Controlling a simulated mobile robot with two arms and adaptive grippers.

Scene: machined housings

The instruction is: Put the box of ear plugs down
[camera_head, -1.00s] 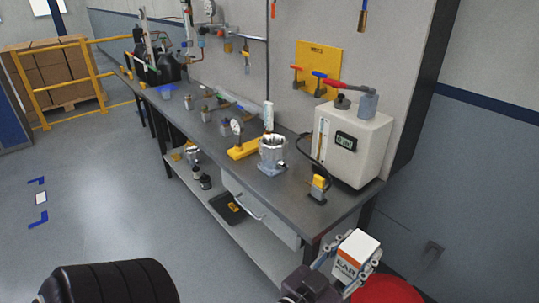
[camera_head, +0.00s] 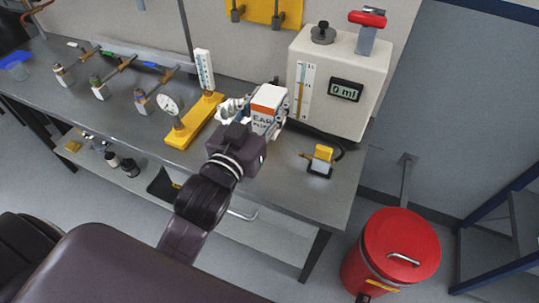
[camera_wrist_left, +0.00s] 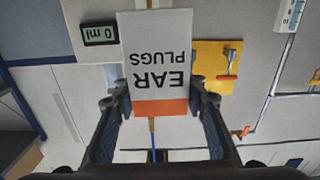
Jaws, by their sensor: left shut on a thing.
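The box of ear plugs (camera_head: 267,108) is white with an orange top and dark lettering. My left gripper (camera_head: 256,112) is shut on it and holds it over the workbench (camera_head: 340,197), in front of the white tester. In the left wrist view the box (camera_wrist_left: 155,55) sits between both fingers of the gripper (camera_wrist_left: 158,105), its lettering upside down. Whether the box touches the bench top cannot be seen, as the gripper and arm hide that part. My right gripper is not in view.
A white machine (camera_head: 335,85) with a "0 ml" display stands behind and right. A yellow dial-gauge stand (camera_head: 190,125) is left of the gripper. A small yellow-topped device (camera_head: 321,159) sits to the right. A red bin (camera_head: 400,245) stands beside the bench.

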